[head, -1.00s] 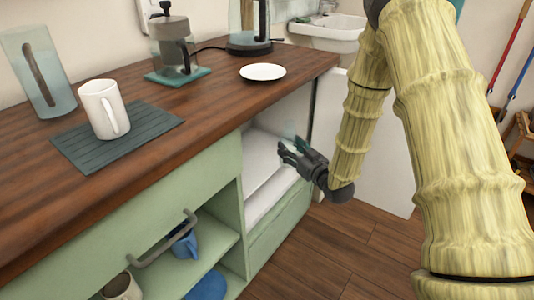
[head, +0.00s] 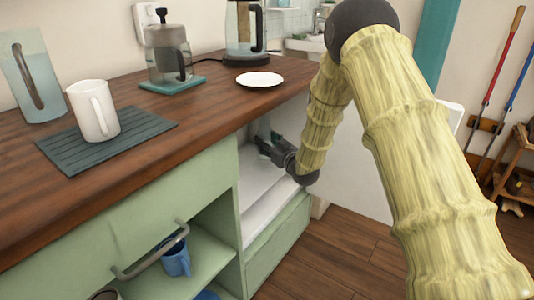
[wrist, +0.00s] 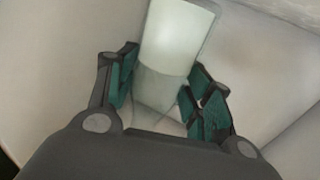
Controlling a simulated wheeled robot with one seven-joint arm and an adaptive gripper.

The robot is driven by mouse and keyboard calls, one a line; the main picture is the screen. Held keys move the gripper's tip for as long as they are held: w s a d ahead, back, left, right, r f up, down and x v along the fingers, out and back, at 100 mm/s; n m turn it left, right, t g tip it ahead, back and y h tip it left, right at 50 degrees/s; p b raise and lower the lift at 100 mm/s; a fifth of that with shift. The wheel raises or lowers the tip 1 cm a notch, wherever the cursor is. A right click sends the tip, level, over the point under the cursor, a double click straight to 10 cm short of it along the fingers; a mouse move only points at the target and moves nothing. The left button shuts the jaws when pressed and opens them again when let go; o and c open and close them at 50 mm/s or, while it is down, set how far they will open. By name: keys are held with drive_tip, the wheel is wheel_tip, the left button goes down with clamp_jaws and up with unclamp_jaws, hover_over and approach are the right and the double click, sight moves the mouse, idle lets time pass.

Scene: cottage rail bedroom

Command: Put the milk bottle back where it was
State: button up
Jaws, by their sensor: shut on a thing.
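The milk bottle (wrist: 176,40) is a pale, whitish cylinder in the wrist view, held between the green-padded fingers of my gripper (wrist: 163,88). The gripper is shut on it. In the head view my gripper (head: 266,147) reaches inside the open white fridge compartment (head: 262,192) under the counter. The bottle is hard to make out there, partly hidden by the counter edge and the gripper. I cannot tell whether its base touches a surface.
The wooden counter (head: 205,115) overhangs the compartment. The white fridge door (head: 350,165) stands open behind my arm. On the counter are a white plate (head: 260,79), a white mug (head: 93,110), a glass pitcher (head: 32,75), a French press (head: 167,55) and a kettle (head: 244,30).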

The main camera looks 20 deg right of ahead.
drive_tip(key=shift+w+f+b, duration=0.15)
drive_tip(key=shift+f+b, duration=0.8)
drive_tip(key=shift+f, duration=0.75)
drive_tip(key=shift+f, duration=0.1)
drive_tip(key=o, duration=1.4)
drive_tip(key=shift+c, duration=0.2)
